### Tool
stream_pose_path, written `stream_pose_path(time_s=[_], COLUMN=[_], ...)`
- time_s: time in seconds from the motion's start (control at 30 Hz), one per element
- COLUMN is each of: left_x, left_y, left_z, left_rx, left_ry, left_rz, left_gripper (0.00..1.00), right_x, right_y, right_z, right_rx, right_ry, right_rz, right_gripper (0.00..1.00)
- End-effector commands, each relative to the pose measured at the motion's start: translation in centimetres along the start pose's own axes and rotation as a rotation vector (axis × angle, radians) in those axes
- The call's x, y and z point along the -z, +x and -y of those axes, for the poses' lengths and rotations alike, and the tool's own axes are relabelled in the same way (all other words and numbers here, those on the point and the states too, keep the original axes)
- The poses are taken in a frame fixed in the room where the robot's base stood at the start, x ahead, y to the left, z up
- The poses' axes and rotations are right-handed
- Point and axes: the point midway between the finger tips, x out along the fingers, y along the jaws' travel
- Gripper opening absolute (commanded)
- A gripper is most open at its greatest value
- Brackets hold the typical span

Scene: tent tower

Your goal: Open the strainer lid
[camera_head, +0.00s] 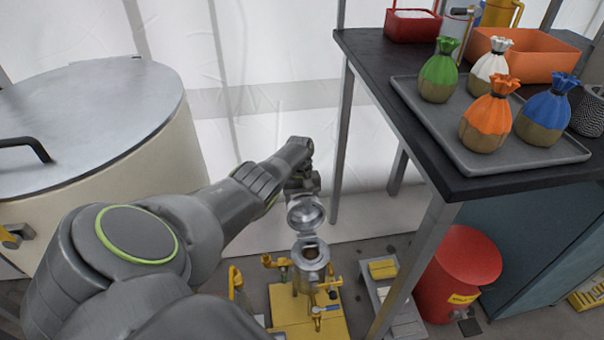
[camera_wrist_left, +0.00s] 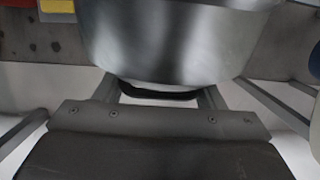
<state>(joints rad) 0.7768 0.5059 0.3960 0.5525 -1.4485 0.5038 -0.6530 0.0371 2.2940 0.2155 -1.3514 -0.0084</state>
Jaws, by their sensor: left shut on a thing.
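The strainer (camera_head: 312,256) is a grey metal cylinder on a yellow base (camera_head: 298,318), standing on the floor. Its round lid (camera_head: 306,213) is swung up behind the opening, and the strainer's mouth shows uncovered. My left gripper (camera_head: 303,188) is at the lid's back edge. In the left wrist view the lid (camera_wrist_left: 180,40) fills the upper middle as a blurred metal surface. A dark handle (camera_wrist_left: 155,92) on it sits between the fingers of my left gripper (camera_wrist_left: 157,97), which is shut on it. The fingertips are mostly hidden in the head view. My right gripper is not in view.
A dark table (camera_head: 375,48) at the right bears a grey tray (camera_head: 455,140) with several tied sacks. A red bin (camera_head: 462,275) stands beneath. A large lidded vat (camera_head: 80,110) stands at the left. White tent wall is behind.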

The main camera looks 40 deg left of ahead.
Motion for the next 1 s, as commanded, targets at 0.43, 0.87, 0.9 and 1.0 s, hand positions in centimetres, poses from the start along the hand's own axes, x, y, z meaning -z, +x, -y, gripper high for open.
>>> stream_pose_path(time_s=[0.43, 0.87, 0.9, 1.0], left_x=[0.1, 0.0, 0.0, 0.0], left_y=[-0.1, -0.1, -0.3, -1.4], left_z=[0.0, 0.0, 0.0, 0.0], left_rx=[0.000, 0.000, 0.000, -0.001], left_ry=[0.001, 0.000, 0.000, 0.000], left_rz=[-0.002, 0.000, 0.000, -0.001], left_gripper=[0.67, 0.85, 0.85, 0.85], right_x=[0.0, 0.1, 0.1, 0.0], right_y=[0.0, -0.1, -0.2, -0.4], right_z=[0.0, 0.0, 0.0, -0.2], right_rx=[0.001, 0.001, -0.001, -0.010], right_ry=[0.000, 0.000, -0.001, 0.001], right_rz=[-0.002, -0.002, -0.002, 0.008], right_gripper=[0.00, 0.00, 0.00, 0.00])
